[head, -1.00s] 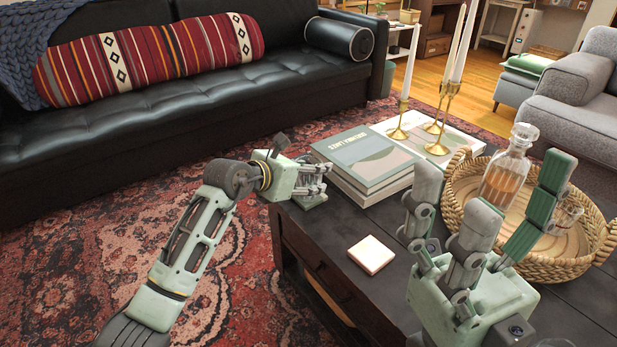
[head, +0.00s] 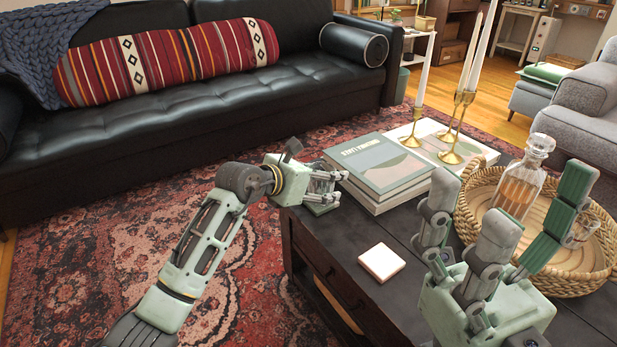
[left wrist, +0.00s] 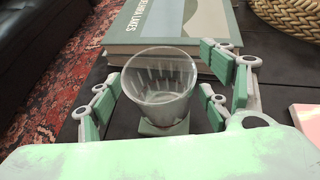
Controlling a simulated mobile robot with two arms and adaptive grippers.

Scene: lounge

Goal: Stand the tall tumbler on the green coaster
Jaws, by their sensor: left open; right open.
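A clear glass tumbler (left wrist: 160,85) is between the fingers of my left gripper (head: 325,184) in the left wrist view. The green coaster (left wrist: 164,128) shows directly under its base, and the tumbler looks upright on it. My left gripper is open, with its fingers on both sides of the glass and apart from it. In the head view the green coaster (head: 321,208) shows under the left fingers at the table's edge; the tumbler is hard to make out there. My right gripper (head: 512,205) is open and empty, fingers up, at the table's right side.
Books (head: 380,168) lie just behind the left gripper. A pale pink coaster (head: 381,262) lies on the dark table (head: 340,243). A woven tray (head: 585,283) holds a decanter (head: 519,185) and a small glass (head: 582,232). Brass candlesticks (head: 452,157) stand at the back.

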